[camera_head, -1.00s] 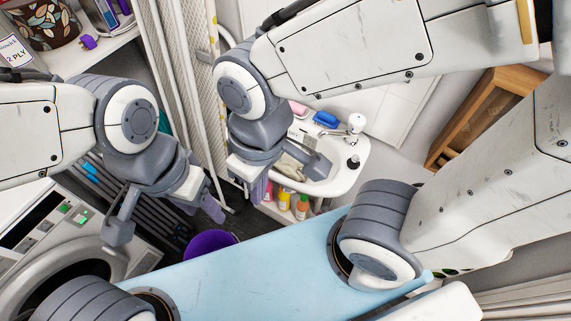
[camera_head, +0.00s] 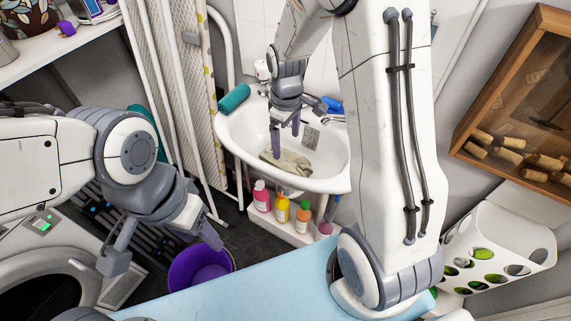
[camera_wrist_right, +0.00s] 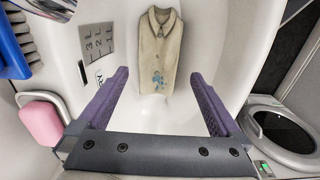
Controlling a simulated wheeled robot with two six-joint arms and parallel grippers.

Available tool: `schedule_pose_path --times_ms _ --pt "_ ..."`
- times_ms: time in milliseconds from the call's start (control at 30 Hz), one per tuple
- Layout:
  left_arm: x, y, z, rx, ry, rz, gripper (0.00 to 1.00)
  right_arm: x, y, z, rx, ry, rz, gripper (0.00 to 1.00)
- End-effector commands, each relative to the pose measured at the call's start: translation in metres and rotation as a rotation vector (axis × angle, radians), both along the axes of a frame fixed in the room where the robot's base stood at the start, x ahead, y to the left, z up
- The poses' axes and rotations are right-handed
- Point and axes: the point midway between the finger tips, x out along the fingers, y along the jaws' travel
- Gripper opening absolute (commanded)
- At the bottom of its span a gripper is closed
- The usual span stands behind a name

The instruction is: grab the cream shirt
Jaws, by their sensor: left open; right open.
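The cream shirt (camera_head: 288,160) lies in the bottom of the white sink (camera_head: 232,142) in the head view. In the right wrist view the shirt (camera_wrist_right: 159,50) is folded, collar at the top, with a blue-green stain near its lower end. My right gripper (camera_head: 286,149) is over the sink with its fingers pointing down. In the wrist view my right gripper (camera_wrist_right: 157,95) is open and empty, and the shirt lies beyond its fingertips, apart from them. My left gripper (camera_head: 165,250) is open and empty at the left, near the washing machine and purple bucket.
Several bottles (camera_head: 282,208) stand below the sink. A purple bucket (camera_head: 200,268) is on the floor. A pink soap (camera_wrist_right: 41,123) and a blue brush (camera_wrist_right: 12,50) lie on the sink's rim. A light blue board (camera_head: 260,285) spans the front. A white basket (camera_head: 490,245) is at right.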

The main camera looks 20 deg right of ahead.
Motion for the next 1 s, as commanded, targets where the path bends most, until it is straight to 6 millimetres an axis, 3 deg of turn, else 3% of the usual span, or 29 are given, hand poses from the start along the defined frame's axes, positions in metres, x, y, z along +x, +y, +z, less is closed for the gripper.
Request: schedule_pose_path --times_ms 533,867,1000 --pt "0.000 0.000 -0.010 0.000 0.000 0.000 0.53 0.001 0.000 -0.066 0.000 0.003 0.000 1.00" --pt "0.000 0.000 -0.011 0.000 0.000 0.000 0.53 0.001 0.000 -0.074 0.001 -0.001 -0.001 1.00" --pt "0.000 0.000 -0.011 0.000 0.000 0.000 0.53 0.001 0.000 -0.074 0.000 0.000 -0.001 0.50"
